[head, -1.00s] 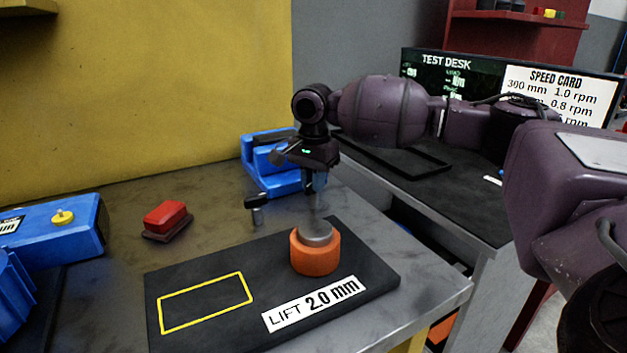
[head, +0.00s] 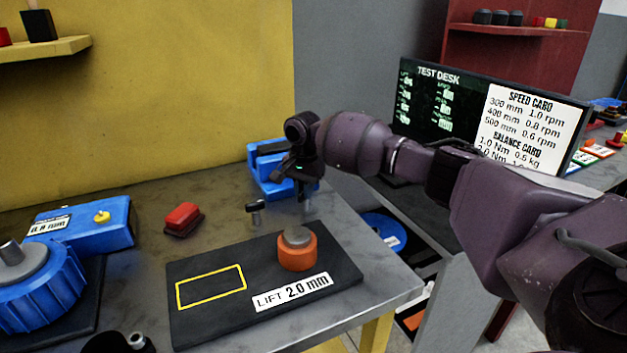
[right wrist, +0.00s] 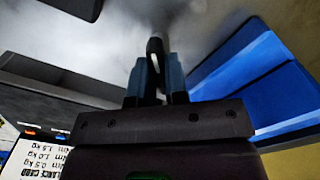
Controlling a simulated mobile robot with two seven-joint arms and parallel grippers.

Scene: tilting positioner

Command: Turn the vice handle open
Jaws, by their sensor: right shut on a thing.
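The blue vice (head: 262,170) stands at the back right of the grey bench, partly hidden behind my right gripper. My right gripper (head: 305,194) points down just right of the vice, beyond the black mat. In the right wrist view its two fingers (right wrist: 156,88) are shut on a dark, slim bar with a rounded end, the vice handle (right wrist: 154,52). The blue vice body (right wrist: 245,75) lies to the right there. In the head view the held handle is mostly hidden by the gripper. My left gripper does not show.
A black mat (head: 215,318) bears an orange cylinder (head: 297,255) with a grey top. A small black-topped post (head: 255,210) and a red block (head: 182,217) stand behind it. Blue machines (head: 85,222) are at the left. The test desk screen (head: 430,105) is behind my right arm.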

